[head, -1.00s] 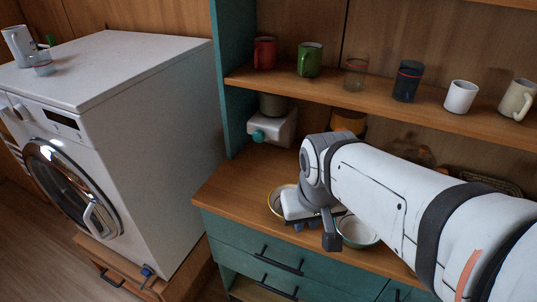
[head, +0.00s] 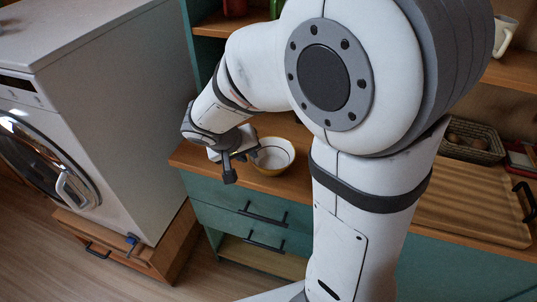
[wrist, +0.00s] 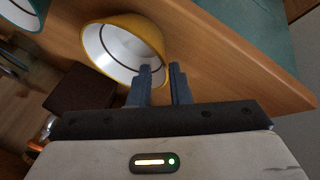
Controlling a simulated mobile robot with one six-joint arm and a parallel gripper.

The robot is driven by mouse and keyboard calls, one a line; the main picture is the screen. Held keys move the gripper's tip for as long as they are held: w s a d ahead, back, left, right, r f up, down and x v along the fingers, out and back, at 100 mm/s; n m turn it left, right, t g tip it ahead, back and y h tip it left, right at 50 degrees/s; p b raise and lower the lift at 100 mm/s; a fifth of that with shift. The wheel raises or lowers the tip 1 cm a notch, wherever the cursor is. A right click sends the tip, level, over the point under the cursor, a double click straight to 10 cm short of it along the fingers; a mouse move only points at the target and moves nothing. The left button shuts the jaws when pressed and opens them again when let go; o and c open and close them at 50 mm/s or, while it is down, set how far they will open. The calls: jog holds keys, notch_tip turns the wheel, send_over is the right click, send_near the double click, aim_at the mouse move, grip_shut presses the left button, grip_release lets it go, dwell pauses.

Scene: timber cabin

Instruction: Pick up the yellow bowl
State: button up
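The yellow bowl (head: 274,156) stands upright on the wooden counter, white inside with a dark line below its rim. In the wrist view the yellow bowl (wrist: 154,35) is at the upper left, just beyond the fingertips. My gripper (wrist: 162,68) is open with a narrow gap, and the bowl's near right edge lies by the fingertips. I cannot tell whether the fingers touch it. In the head view my gripper (head: 228,168) is at the bowl's left, over the counter's front edge, and partly hides it.
A teal bowl (wrist: 12,62) is at the left edge of the wrist view. A white washing machine (head: 120,110) stands to the left. A wicker basket (head: 470,142) and a ribbed wooden board (head: 470,205) are at the right. A shelf with cups is above the counter.

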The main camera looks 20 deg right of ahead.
aim_at(271, 160)
jog(key=x, duration=0.6)
jog(key=shift+w+a, duration=0.1)
jog(key=shift+w, duration=0.15)
grip_shut()
